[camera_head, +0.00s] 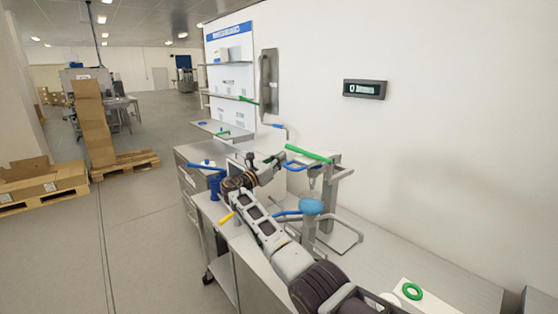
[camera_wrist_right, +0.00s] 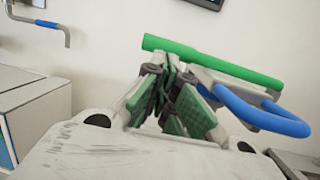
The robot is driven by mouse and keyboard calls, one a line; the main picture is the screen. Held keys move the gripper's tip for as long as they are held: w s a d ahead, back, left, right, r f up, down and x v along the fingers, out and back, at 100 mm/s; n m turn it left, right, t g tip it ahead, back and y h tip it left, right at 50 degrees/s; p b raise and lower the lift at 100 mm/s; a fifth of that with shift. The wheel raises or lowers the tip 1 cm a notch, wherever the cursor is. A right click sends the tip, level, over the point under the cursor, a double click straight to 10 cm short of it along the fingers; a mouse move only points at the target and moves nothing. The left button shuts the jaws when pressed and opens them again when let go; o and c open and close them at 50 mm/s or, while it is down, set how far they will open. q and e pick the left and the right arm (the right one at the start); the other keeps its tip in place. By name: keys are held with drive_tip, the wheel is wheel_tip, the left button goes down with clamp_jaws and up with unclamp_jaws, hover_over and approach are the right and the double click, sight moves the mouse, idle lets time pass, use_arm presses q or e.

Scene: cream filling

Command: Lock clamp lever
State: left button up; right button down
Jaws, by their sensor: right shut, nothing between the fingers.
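A green lever bar (camera_head: 308,155) sits at the top of the metal filling machine on the bench; in the right wrist view the bar (camera_wrist_right: 225,66) runs across just beyond my fingers. A bent blue handle (camera_wrist_right: 262,113) is to its right in that view. My right gripper (camera_head: 276,160) is at the left end of the green bar in the head view. In the wrist view its fingertips (camera_wrist_right: 170,68) are together with nothing between them, overlapping the bar; I cannot tell whether they touch it. My left gripper is not in view.
A blue round cap (camera_head: 311,206) is on the machine below the lever. A green ring (camera_head: 412,291) lies on a white board at the bench's right. A yellow-handled item (camera_head: 227,218) and a blue part (camera_head: 208,180) are left of my arm. A wall display (camera_head: 364,89) hangs behind.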

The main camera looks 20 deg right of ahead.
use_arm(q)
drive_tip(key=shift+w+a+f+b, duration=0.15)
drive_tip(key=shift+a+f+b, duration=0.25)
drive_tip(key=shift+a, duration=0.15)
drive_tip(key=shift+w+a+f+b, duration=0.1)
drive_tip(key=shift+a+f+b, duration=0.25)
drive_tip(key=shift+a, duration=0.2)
use_arm(e)
drive_tip(key=w+v, duration=0.1)
drive_tip(key=v, duration=0.9)
drive_tip(key=shift+s+a, duration=0.25)
drive_tip(key=shift+a, duration=0.35)
